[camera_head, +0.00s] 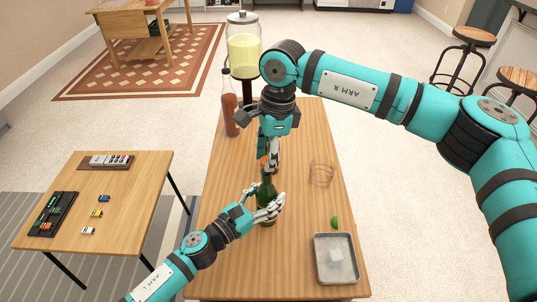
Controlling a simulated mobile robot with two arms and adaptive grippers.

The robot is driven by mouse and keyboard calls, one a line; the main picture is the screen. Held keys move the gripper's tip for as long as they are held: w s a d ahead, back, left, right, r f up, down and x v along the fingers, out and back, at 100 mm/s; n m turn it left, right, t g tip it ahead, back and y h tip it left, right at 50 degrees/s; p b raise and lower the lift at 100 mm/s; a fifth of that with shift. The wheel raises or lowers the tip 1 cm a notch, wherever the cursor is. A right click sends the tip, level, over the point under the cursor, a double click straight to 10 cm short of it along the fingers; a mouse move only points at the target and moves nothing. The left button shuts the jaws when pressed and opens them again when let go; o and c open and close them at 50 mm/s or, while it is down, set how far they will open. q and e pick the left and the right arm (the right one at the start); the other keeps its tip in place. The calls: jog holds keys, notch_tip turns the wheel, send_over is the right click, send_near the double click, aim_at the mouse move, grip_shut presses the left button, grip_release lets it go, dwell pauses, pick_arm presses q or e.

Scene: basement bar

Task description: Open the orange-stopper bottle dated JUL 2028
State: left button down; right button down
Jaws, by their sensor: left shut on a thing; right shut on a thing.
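A dark green bottle (266,189) stands upright on the long wooden table. Orange (263,163) shows at the top of its neck, where the stopper is. My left gripper (270,208) is shut on the bottle's body from the left and front. My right gripper (268,160) points down from above and is shut on the orange stopper, partly covering it. I cannot tell whether the stopper sits fully in the neck. No date is readable at this size.
A red-filled bottle (230,115) and a drink dispenser (243,55) stand at the table's far end. A wire holder (321,174), a lime piece (335,222) and a metal tray (321,270) are to the right. A small side table (130,200) is at left.

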jog(key=shift+r, duration=0.15)
jog(key=shift+r, duration=0.95)
jog(key=shift+s+r, duration=0.1)
jog(key=shift+r, duration=1.9)
pick_arm(q)
jog(key=shift+c, duration=1.5)
grip_release()
